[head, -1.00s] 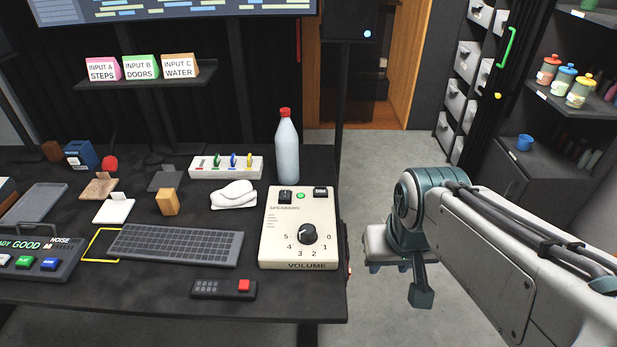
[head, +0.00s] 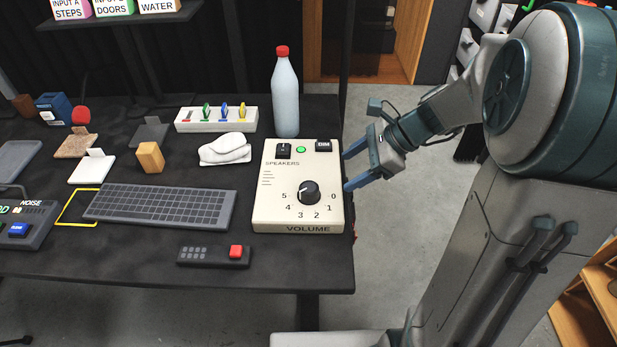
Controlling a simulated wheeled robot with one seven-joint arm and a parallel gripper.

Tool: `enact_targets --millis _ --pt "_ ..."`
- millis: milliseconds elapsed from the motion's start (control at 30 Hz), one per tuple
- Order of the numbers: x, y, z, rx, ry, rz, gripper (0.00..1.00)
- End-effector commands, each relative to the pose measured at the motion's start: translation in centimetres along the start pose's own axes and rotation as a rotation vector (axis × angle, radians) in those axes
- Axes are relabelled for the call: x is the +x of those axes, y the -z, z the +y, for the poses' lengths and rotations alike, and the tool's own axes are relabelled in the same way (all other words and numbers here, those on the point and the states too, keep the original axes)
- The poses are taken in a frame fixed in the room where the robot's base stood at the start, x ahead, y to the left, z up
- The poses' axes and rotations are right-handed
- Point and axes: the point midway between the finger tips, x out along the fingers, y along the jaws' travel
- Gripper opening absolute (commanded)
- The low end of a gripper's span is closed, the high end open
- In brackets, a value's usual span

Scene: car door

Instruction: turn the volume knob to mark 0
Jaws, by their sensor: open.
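The black volume knob (head: 309,193) sits on the front part of the cream speaker box (head: 266,210), with marks 0 to 5 printed around it. Mark 0 is on the knob's right and mark 5 on its left. A small light line shows on the knob's upper left; I cannot tell exactly which mark it stands for. My gripper (head: 348,170) is open and empty at the box's right edge. Its two blue fingers point left, right of the knob and apart from it.
A bottle with a red cap (head: 286,95) stands behind the box. A keyboard (head: 160,206) and a remote with a red button (head: 214,256) lie to the left. The table's right edge is just beside the box, with open floor beyond.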

Motion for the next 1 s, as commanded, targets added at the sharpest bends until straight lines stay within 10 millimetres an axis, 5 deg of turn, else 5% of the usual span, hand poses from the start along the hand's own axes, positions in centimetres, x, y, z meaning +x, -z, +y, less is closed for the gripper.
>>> enact_targets --millis 367,700,1000 --pt "3.1 1.0 -2.0 0.171 0.024 -0.074 0.67" --pt "10.3 0.6 -2.2 0.169 0.022 -0.072 0.67" --pt "14.3 0.2 -2.4 0.166 0.025 -0.072 0.67"
